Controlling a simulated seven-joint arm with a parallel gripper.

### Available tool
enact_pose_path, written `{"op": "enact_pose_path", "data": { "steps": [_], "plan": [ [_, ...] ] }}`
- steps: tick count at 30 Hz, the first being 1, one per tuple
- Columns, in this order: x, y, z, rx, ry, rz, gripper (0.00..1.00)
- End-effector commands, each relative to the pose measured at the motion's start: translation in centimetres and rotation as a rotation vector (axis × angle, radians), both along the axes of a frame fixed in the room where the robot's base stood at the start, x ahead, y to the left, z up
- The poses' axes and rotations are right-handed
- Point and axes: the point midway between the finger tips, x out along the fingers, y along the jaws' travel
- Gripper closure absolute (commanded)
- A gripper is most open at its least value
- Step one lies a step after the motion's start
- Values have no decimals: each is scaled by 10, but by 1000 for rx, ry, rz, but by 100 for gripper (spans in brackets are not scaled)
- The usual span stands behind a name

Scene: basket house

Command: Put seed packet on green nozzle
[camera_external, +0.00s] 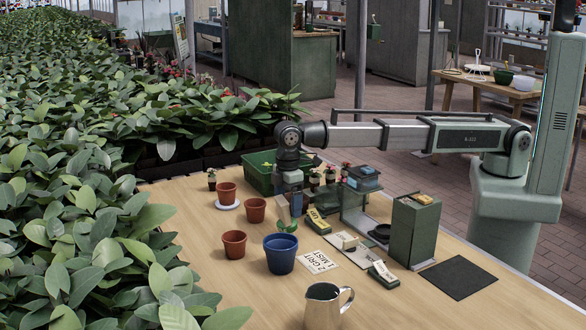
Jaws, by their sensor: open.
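My gripper (290,207) points down over the table, just left of a small yellow-and-dark packet-like item (318,220). Its jaws are open; a small brownish patch shows beside the fingers, and I cannot tell what it is. Other small items with pale or yellow faces lie on the table: one (383,274) in front of the green cabinet, and one (345,241) on a pale plate. Another yellow-topped item (422,198) rests on the cabinet. I cannot tell which of these is the seed packet, and I cannot make out a green nozzle for certain.
A blue pot (281,255) with a seedling stands before my gripper; terracotta pots (234,244) stand left. A green crate (257,176) is behind. A green cabinet (413,233), printed card (321,263), metal jug (324,308) and dark mat (459,278) occupy the right and front.

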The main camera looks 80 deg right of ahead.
Motion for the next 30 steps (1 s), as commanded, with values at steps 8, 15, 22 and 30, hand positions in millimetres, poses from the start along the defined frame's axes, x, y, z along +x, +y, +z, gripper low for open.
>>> {"op": "enact_pose_path", "data": {
  "steps": [8,15,22,30],
  "plan": [
    [1,1,53,1,-2,0,9],
    [1,0,88,1,-1,0,9],
    [0,0,102,0,0,0,9],
    [0,0,104,0,0,0,9]
  ]
}}
